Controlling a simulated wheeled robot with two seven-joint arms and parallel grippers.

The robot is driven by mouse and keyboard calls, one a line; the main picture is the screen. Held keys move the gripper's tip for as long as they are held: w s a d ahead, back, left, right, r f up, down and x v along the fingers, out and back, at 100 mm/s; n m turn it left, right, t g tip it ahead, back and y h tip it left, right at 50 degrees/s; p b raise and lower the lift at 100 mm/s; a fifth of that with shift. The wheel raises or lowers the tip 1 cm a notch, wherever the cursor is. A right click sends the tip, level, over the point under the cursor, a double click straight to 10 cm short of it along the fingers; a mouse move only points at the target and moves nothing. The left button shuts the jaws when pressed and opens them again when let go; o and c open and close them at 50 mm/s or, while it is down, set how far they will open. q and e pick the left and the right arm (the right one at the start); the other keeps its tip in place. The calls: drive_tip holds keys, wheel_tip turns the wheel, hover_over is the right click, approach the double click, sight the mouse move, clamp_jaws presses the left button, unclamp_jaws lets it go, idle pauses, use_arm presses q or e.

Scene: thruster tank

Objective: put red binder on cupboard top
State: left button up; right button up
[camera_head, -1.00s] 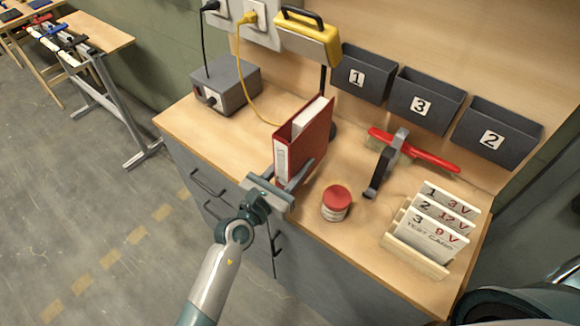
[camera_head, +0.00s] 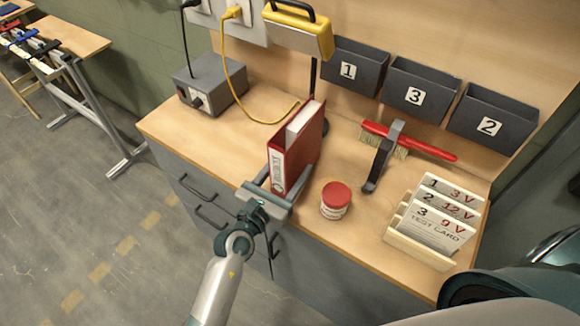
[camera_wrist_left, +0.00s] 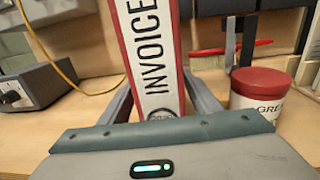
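The red binder (camera_head: 302,146) stands upright on the cupboard top (camera_head: 230,136), its white spine label facing my left gripper. My left gripper (camera_head: 274,184) is at the binder's near end, with one finger on each side of the spine. In the left wrist view the binder (camera_wrist_left: 124,22) stands between the two fingers (camera_wrist_left: 160,100), its label reading INVOICE. A gap shows beside the spine at the left finger; whether the right finger touches cannot be told. My right gripper is not in view.
A red-lidded jar (camera_head: 335,200) stands close right of the binder. A clamp (camera_head: 382,160), brush (camera_head: 425,147) and test card rack (camera_head: 420,245) lie further right. A grey power box (camera_head: 208,85) stands at left. Wall bins (camera_head: 408,95) hang behind.

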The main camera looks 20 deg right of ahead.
use_arm(q)
drive_tip(key=shift+r, duration=0.1)
drive_tip(key=shift+a, duration=0.15)
drive_tip(key=shift+s+a, duration=0.25)
drive_tip(key=b+v, duration=0.1)
drive_tip(key=v, duration=0.9)
drive_tip(key=shift+s+b, duration=0.1)
drive_tip(key=shift+b, duration=0.3)
drive_tip(key=shift+s+a, duration=0.3)
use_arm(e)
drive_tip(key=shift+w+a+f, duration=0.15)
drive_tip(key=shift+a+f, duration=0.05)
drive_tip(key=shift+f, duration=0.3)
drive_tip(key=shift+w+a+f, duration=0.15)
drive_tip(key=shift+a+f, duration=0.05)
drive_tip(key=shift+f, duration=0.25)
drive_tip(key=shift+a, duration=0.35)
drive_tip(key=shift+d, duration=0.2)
